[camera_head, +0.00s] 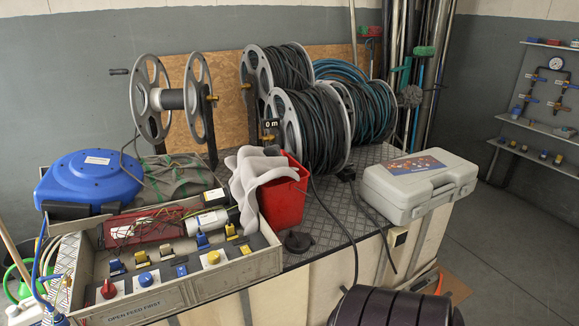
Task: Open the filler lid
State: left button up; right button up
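A small round black cap (298,241) lies flat on the metal worktop, in front of the red bucket. It looks closed, and it is the only thing in view that could be the filler lid, but I cannot be sure that it is. Neither of my grippers shows in the head view.
A red bucket (284,203) with a grey cloth (252,180) stands just behind the cap. A control box (222,279) with switches is at left, cable reels (313,132) behind, a grey case (420,183) at right. A dark ribbed drum (395,308) is at the bottom. A black cable crosses the worktop.

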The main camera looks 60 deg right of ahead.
aim_at(298, 241)
jog(key=z, duration=1.85)
